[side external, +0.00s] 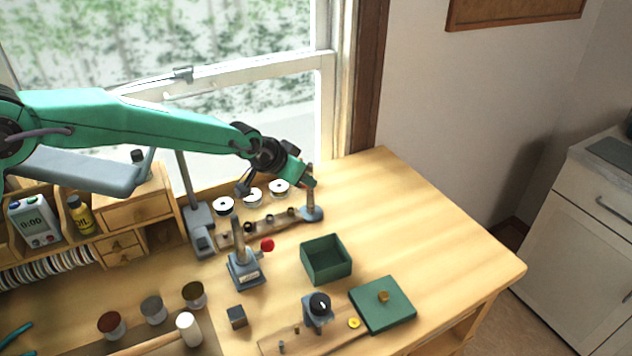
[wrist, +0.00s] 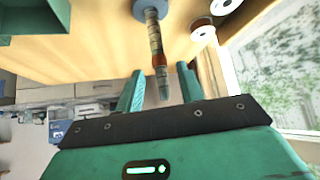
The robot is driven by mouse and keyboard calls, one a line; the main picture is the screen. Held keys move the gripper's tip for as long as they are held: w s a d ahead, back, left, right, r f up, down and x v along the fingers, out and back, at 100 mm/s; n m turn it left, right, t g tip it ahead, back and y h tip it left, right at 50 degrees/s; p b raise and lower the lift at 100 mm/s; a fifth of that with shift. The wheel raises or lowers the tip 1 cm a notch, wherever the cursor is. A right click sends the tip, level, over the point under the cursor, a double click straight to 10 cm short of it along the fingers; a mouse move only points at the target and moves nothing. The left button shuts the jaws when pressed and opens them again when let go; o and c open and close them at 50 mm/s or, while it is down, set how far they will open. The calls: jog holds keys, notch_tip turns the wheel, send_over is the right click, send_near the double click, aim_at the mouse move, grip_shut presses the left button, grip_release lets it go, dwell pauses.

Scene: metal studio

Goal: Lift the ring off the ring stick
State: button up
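The ring stick (side external: 311,202) stands upright on a round blue-grey base near the back of the bench, by the window. The wrist view shows the tapered, banded ring stick (wrist: 155,38) pointing towards my gripper, its grey tip between the fingers. A reddish-brown band (wrist: 159,61) circles it near the fingertips; I cannot tell for sure whether this is the ring. My gripper (wrist: 160,69) is open, with a finger on each side of the stick and visible gaps. In the side view my gripper (side external: 310,180) is at the upper part of the stick and partly hides it.
White-topped spools (side external: 252,197) and a wooden rack (side external: 265,223) stand left of the stick. A grey stand with a red knob (side external: 267,245) and an open green box (side external: 326,260) are nearer the front. The bench's right side (side external: 430,220) is clear.

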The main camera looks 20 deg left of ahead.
jog(key=shift+x, duration=1.25)
jog(key=c, duration=0.7)
jog(key=shift+c, duration=0.3)
jog(key=shift+r, duration=0.1)
jog(key=shift+r, duration=1.25)
jog(key=shift+r, duration=0.1)
jog(key=shift+r, duration=1.2)
